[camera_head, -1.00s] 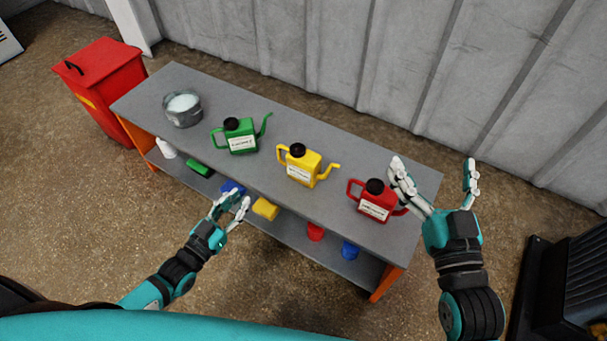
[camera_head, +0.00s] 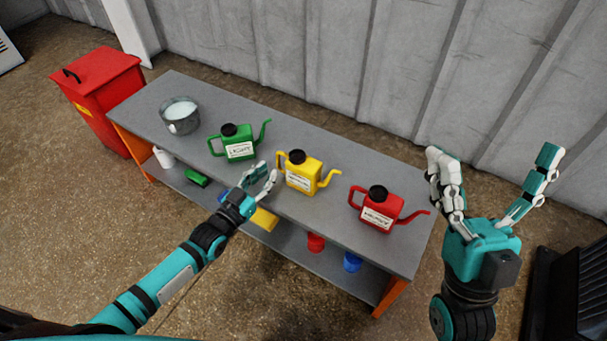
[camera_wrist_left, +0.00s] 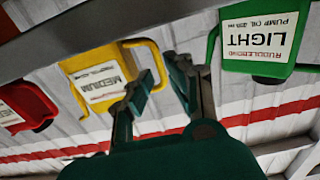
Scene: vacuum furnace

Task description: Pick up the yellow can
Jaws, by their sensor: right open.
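The yellow can (camera_head: 303,172) stands upright on the grey bench top between the green and red cans, its handle on the left and its spout on the right. My left gripper (camera_head: 263,176) is open and empty at the bench's front edge, left of the yellow can and apart from it. In the left wrist view the yellow can (camera_wrist_left: 103,75), labelled MEDIUM, shows upside down beyond the left gripper's fingers (camera_wrist_left: 165,85). My right gripper (camera_head: 492,185) is open and empty, right of the bench and the red can.
The green can (camera_head: 238,142), red can (camera_head: 378,210) and a metal pot (camera_head: 180,117) stand on the bench (camera_head: 300,130). Several small items lie on the lower shelf (camera_head: 285,240). A red bin (camera_head: 100,95) stands left. A corrugated wall (camera_head: 390,60) runs behind.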

